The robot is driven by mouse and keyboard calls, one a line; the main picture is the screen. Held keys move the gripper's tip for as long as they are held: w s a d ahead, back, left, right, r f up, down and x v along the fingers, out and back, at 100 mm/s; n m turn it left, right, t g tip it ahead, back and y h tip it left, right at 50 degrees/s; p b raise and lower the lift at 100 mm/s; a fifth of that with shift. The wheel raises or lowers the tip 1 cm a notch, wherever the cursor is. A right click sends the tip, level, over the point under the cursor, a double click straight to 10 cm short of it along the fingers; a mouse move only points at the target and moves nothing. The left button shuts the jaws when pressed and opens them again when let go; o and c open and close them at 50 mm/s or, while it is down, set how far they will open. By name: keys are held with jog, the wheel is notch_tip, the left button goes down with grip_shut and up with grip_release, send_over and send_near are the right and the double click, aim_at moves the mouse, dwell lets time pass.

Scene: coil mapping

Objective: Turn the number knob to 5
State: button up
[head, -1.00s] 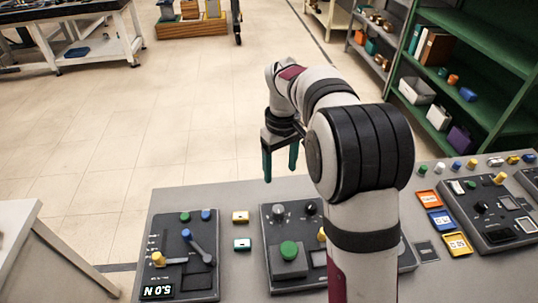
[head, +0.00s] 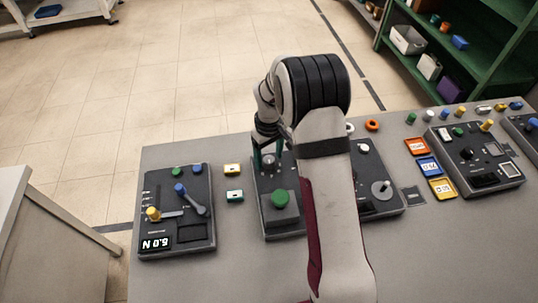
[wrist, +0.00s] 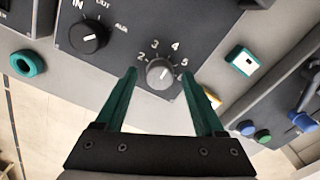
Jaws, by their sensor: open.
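The number knob (wrist: 159,73) is a small round grey knob on a dark panel, with printed numbers from 2 to 6 around it. A light mark shows on its face, but I cannot tell for sure which number it points to. My gripper (wrist: 158,75) is open, with one teal finger on either side of the knob in the wrist view. A gap shows between each finger and the knob. In the head view my gripper (head: 267,153) points down at the far edge of the middle panel (head: 270,230). My arm hides part of that panel.
A black IN/OUT/AUX knob (wrist: 88,37) is left of the number knob in the wrist view. A green button (head: 280,199) stands on the middle panel's near part. The left panel (head: 200,245) has levers. Small yellow (head: 232,169) and teal (head: 235,196) blocks lie between them.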

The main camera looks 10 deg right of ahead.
grip_shut()
dwell(0.3)
jog(key=m, duration=0.3)
jog(key=shift+m, duration=2.3)
grip_release()
